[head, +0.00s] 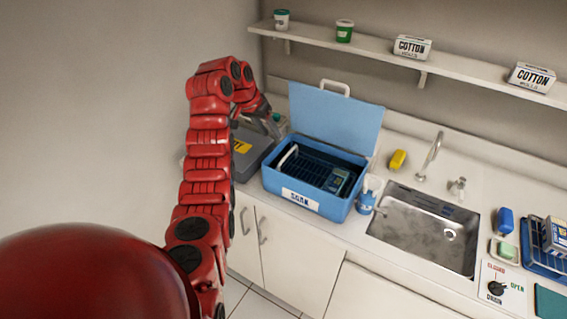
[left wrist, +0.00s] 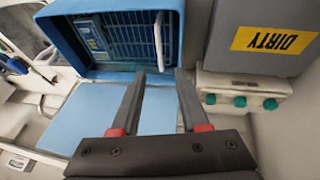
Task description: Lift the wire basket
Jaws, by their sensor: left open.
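The wire basket (head: 315,170) is dark blue and sits inside an open blue tub (head: 318,205) on the counter. It holds a small blue packet (head: 337,180) and has a white handle (head: 288,156) at its left end. In the left wrist view the basket (left wrist: 130,48) and its upright-looking white handle (left wrist: 159,42) show beyond my fingers. My left gripper (head: 274,130) is behind the tub's left side, partly hard to see. In the left wrist view my left gripper (left wrist: 159,75) is open and empty, apart from the handle. My right gripper is in neither view.
The tub's raised blue lid (head: 335,118) stands at the back. A grey box (head: 248,150) with a DIRTY label is left of the tub. A shelf (head: 380,45) runs above.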

